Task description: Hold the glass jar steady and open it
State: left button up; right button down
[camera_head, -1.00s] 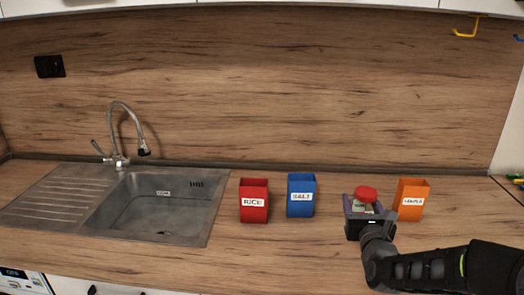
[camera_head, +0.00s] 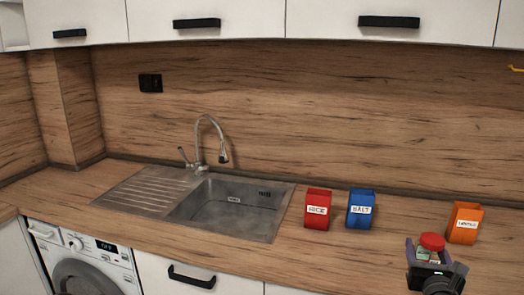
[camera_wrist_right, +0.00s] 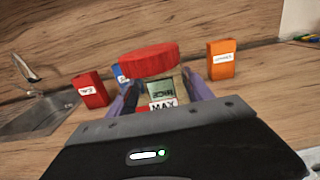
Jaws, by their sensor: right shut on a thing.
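The glass jar (camera_head: 424,256) has a red lid (camera_head: 432,241) on top and stands at the lower right of the head view, mostly hidden by my right gripper (camera_head: 433,258). In the right wrist view the jar (camera_wrist_right: 160,92) shows a label, with its red lid (camera_wrist_right: 149,60) on top. My right gripper (camera_wrist_right: 161,94) is shut on the jar body, a finger on each side below the lid. Whether the jar touches the counter cannot be told. My left gripper is in neither current view.
Red (camera_head: 318,209), blue (camera_head: 360,209) and orange (camera_head: 465,223) labelled boxes stand on the counter behind the jar, the orange one close to its right. A sink (camera_head: 270,230) with a tap (camera_head: 199,140) is at left. The counter in front of the red and blue boxes is clear.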

pick_arm(q)
jog(key=shift+w, duration=0.15)
pick_arm(e)
jog(key=a+f+n+y, duration=0.1)
jog(key=a+f, duration=0.3)
jog(key=a, duration=0.4)
jog(key=w+a+f+n+y, duration=0.1)
jog(key=a+f+y, duration=0.2)
jog(key=a, duration=0.5)
jog(key=w+a+f+n+t+y, duration=0.1)
jog(key=a+f, duration=0.5)
jog(key=a, duration=0.2)
jog(key=shift+f+n+y, duration=0.1)
jog(key=shift+n+y, duration=0.3)
jog(key=shift+w+d+r, duration=0.1)
jog(key=shift+w+r, duration=0.05)
jog(key=shift+r, duration=0.15)
jog(key=s+a+f+n+g+y, duration=0.2)
jog(key=s+a+f+n+y, duration=0.1)
jog(key=a, duration=0.4)
jog(key=s+a+f+n+g+y, duration=0.2)
jog(key=s+a+f+n+y, duration=0.2)
jog(key=s+a+y, duration=0.3)
jog(key=shift+s+a+n+y, duration=0.3)
jog(key=shift+a+n+y, duration=0.2)
jog(key=shift+a+y, duration=0.25)
